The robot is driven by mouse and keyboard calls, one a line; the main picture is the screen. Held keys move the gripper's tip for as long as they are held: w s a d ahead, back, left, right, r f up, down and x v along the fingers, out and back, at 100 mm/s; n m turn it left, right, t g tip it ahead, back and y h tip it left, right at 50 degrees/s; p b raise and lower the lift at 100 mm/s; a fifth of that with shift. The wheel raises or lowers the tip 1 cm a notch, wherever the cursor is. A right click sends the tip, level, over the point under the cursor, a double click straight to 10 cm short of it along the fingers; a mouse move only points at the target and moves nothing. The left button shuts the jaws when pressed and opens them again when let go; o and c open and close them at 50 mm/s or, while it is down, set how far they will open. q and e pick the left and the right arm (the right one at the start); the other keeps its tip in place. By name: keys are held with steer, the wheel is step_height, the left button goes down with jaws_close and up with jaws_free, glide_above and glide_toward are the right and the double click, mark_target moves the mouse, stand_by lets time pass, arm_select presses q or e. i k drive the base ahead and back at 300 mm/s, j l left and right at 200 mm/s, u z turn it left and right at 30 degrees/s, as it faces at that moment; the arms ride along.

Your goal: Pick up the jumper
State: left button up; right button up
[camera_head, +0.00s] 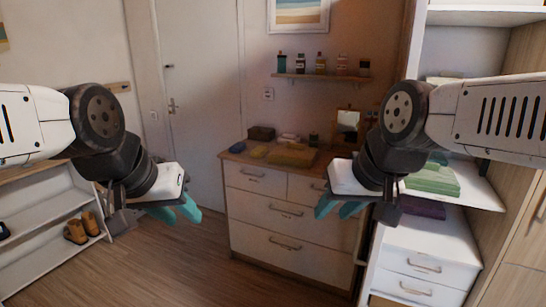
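I cannot tell for sure which item is the jumper. Folded green cloth (433,179) lies on a white shelf at the right, partly hidden behind my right arm. Folded dark purple cloth (422,207) lies below it, on top of the white drawer unit. A folded brown-orange cloth-like item (292,155) lies on the dresser. My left gripper (176,211) is open and empty, in the air left of the dresser. My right gripper (338,208) is open and empty, in front of the dresser's right side and left of the shelf cloths.
The white dresser (270,213) with a wooden top holds small items. A wall shelf (320,76) with several bottles hangs above it. A drawer unit (420,266) stands at the right. A shoe rack (45,240) with brown shoes (80,229) stands left. The wooden floor between is clear.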

mark_target(293, 155)
steer(key=i+j, duration=0.15)
steer(key=j, duration=0.15)
steer(key=i+j+z, duration=0.1)
steer(key=j, duration=0.2)
steer(key=i+j, duration=0.2)
steer(key=j, duration=0.15)
steer(key=i+j, duration=0.1)
steer(key=j, duration=0.2)
steer(key=i+j+z, duration=0.1)
steer(key=i, duration=0.4)
steer(key=i+j+z, duration=0.1)
steer(key=i, duration=0.4)
steer(key=i+l, duration=0.2)
steer(key=i, duration=0.2)
steer(key=i+l+z, duration=0.1)
steer(key=i, duration=0.25)
steer(key=i+l, duration=0.25)
steer(key=i, duration=0.15)
